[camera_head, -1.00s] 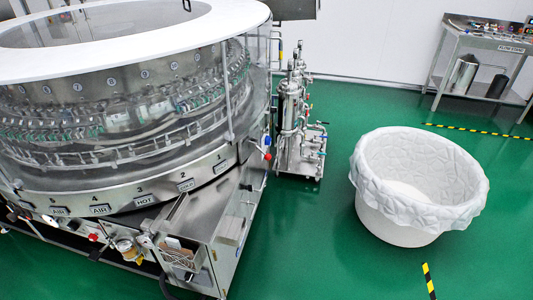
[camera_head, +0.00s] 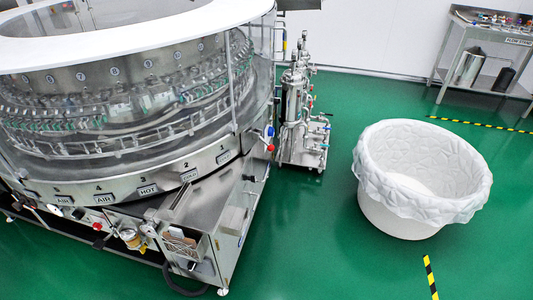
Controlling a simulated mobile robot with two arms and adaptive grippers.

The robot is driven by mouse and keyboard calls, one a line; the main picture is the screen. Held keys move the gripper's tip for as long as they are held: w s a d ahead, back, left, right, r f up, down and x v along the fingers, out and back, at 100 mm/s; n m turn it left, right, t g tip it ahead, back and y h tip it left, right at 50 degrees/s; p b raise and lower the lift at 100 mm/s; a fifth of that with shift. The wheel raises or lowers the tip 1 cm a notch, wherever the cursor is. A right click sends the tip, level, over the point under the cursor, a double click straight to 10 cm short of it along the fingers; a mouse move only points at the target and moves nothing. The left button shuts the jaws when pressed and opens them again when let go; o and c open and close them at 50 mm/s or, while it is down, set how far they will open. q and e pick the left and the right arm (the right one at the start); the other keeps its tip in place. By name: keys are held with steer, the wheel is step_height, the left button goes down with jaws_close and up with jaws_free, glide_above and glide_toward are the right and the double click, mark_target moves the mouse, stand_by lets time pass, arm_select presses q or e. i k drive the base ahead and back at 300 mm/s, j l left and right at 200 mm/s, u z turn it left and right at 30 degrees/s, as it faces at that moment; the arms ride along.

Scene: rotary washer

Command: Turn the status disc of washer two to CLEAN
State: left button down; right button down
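A large round rotary washer (camera_head: 130,180) with a white top ring and clear walls fills the left of the head view. Numbered plates and labels such as AIR and HOT run around its steel base. I cannot make out a status disc or a label reading washer two. Neither of my grippers is in view.
A white lined tub (camera_head: 405,205) stands on the green floor at the right. A steel pipe-and-filter unit (camera_head: 300,115) stands beside the washer. A steel table (camera_head: 480,60) is at the back right. Yellow-black tape (camera_head: 430,275) marks the floor. Open floor lies between washer and tub.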

mark_target(271, 131)
steer(key=u, duration=0.25)
steer(key=i+l+u, duration=0.15)
steer(key=l+u, duration=0.2)
steer(key=i+l+u, duration=0.15)
steer(key=l+u, duration=0.9)
steer(key=i+l, duration=0.05)
steer(key=l, duration=0.05)
